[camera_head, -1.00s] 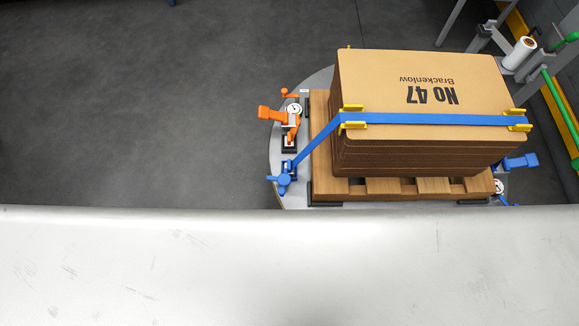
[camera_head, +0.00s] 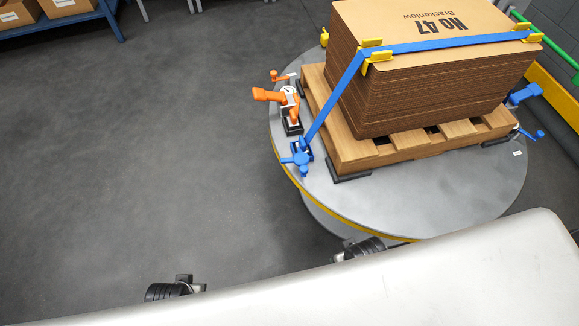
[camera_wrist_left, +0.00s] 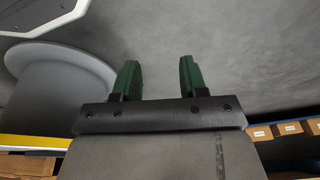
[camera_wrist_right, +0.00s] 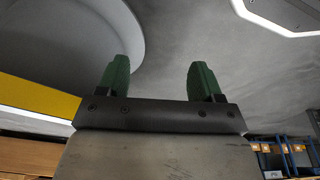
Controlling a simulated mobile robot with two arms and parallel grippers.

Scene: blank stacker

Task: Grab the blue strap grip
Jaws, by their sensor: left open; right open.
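A blue strap (camera_head: 335,98) runs over the cardboard stack (camera_head: 430,85) and down to a blue grip with a fitting (camera_head: 302,157) at the turntable's left front edge. Another blue handle (camera_head: 524,94) sticks out at the stack's right side; which one is the strap grip I cannot tell for sure. My left gripper (camera_wrist_left: 158,80) is open, with nothing between its green fingers. My right gripper (camera_wrist_right: 159,80) is open and empty too. Neither wrist view shows a blue grip. The gripper fingers cannot be made out in the head view.
The stack stands on a wooden pallet (camera_head: 395,150) on a round grey turntable (camera_head: 430,200) with a yellow rim. An orange clamp (camera_head: 290,103) sits just behind the left blue grip. Yellow corner guards (camera_head: 377,52) hold the strap. Open floor (camera_head: 150,150) lies to the left.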

